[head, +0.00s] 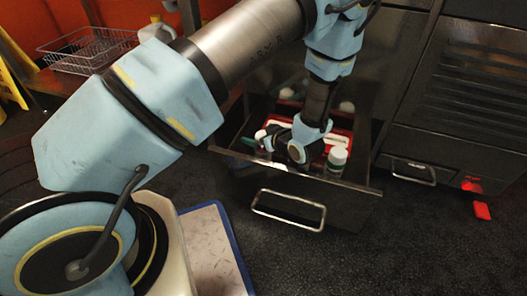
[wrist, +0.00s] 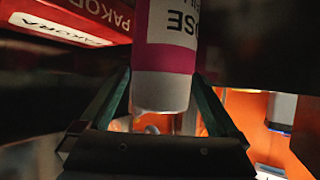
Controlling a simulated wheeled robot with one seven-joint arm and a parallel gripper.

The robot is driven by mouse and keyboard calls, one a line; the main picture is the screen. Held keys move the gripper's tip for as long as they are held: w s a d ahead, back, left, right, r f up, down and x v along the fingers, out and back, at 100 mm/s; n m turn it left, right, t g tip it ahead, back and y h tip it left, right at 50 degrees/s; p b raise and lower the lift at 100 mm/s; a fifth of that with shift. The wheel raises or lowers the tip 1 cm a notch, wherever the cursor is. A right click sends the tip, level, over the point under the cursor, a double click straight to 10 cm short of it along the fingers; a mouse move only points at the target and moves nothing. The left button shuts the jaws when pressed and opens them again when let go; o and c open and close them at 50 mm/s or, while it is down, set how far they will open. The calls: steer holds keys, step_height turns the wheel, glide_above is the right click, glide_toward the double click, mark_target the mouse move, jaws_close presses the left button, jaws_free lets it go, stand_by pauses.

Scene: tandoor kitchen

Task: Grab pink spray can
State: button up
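The pink spray can (wrist: 165,55) fills the upper middle of the wrist view. It has a pink band, a white label with dark letters and a pale end towards my gripper. My gripper (wrist: 162,76) has one green finger on each side of the can, with the tips close along its sides. I cannot tell whether they press on it. In the head view my gripper (head: 286,144) reaches down into the open drawer (head: 345,185). The can cannot be made out there, and the wrist hides much of the drawer's inside.
A white-capped bottle (head: 337,158) stands in the drawer right of my gripper. A red box (wrist: 75,20) marked PAKORA lies beside the can. The drawer's metal handle (head: 288,208) juts forward. A wire basket (head: 90,50) is at the back left. The dark floor (head: 400,245) at front right is mostly clear.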

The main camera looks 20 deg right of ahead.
jaws_close()
stand_by(0.6)
